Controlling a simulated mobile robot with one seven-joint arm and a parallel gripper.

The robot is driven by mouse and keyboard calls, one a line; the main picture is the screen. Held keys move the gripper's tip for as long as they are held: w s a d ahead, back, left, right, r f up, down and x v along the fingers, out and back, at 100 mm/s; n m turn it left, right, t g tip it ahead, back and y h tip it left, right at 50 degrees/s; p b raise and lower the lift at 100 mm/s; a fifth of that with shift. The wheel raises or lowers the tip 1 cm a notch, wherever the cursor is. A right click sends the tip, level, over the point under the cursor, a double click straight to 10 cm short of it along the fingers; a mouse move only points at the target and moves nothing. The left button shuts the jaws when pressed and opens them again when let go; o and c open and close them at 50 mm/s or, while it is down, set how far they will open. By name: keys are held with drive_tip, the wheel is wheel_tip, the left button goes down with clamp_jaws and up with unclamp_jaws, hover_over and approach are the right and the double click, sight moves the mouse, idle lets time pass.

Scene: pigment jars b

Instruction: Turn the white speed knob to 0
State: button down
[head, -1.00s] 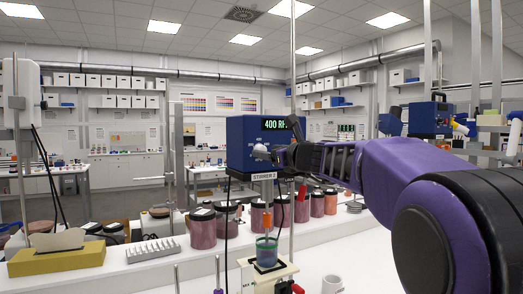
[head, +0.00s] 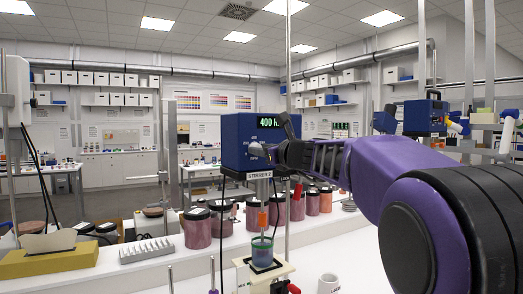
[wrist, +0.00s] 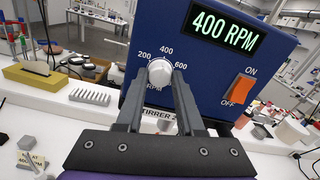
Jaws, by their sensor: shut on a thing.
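The white speed knob (wrist: 159,72) is on the front of the blue stirrer box (wrist: 225,75), with the marks 200, 400 and 600 around it. My gripper (wrist: 161,82) is shut on the knob, one dark finger on each side. The stirrer display (wrist: 225,32) reads 400 RPM. An orange on/off switch (wrist: 242,88) sits right of the knob. In the head view the stirrer box (head: 240,135) stands above a cup (head: 262,252), and my gripper (head: 268,152) reaches its front from the right. The knob (head: 256,150) is small there and partly hidden.
Several dark-lidded pigment jars (head: 197,230) stand on the white bench behind the stirrer. A white mug (head: 328,284) is at the front. A metal rod (head: 289,60) rises beside the stirrer.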

drive_tip(key=shift+n+b, duration=0.4)
drive_tip(key=n+b, duration=1)
drive_tip(key=n, duration=1.3)
idle(0.5)
drive_tip(key=c, duration=0.5)
unclamp_jaws()
drive_tip(key=shift+f, duration=0.1)
drive_tip(key=shift+s, duration=0.1)
